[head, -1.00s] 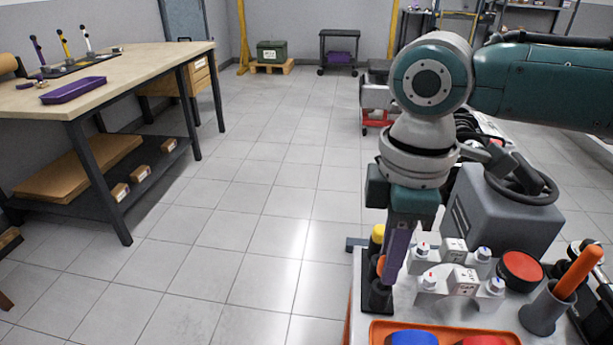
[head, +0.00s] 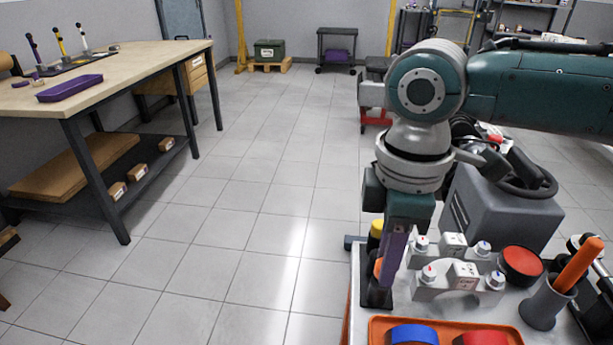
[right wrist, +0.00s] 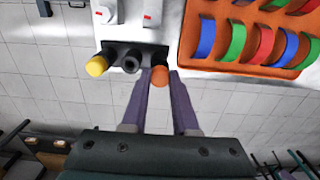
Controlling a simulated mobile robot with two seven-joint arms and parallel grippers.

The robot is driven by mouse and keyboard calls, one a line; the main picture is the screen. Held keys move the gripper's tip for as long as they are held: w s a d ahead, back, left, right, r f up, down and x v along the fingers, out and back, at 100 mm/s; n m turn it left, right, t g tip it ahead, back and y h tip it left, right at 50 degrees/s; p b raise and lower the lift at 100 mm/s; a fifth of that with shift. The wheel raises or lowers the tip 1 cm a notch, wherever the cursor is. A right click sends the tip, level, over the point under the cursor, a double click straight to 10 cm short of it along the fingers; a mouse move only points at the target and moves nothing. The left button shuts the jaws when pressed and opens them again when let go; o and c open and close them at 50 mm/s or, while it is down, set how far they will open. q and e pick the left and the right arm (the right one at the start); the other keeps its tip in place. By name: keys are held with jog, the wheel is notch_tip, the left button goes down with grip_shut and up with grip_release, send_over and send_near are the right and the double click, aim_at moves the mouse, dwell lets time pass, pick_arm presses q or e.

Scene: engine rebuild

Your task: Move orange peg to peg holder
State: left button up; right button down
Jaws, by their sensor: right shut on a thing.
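The orange peg (right wrist: 160,77) is between my right gripper's fingertips (right wrist: 162,75), which are shut on it. It sits at the right end of the black peg holder (right wrist: 118,50); whether it is fully seated is hidden. A yellow peg (right wrist: 97,66) is at the holder's left end, with a dark round socket (right wrist: 131,63) between them. In the head view the right gripper (head: 385,278) points down in front of the holder (head: 375,295) and partly covers it. The orange peg (head: 378,268) shows beside the purple finger. My left gripper is not in view.
An orange tray (head: 380,326) with coloured curved pieces lies near the holder. White brackets (head: 462,280), a red-topped round container (head: 521,264) and a grey cup (head: 541,305) with an orange stick (head: 578,265) stand to the right. Open floor lies left of this table.

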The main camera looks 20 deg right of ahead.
jog(key=shift+f+b, duration=0.35)
jog(key=shift+f, duration=0.4)
jog(key=c, duration=0.9)
grip_release()
jog(key=shift+r+p, duration=0.45)
jog(key=shift+p, duration=0.15)
jog(key=shift+r+p, duration=1)
jog(key=shift+p, duration=0.35)
jog(key=o, duration=0.5)
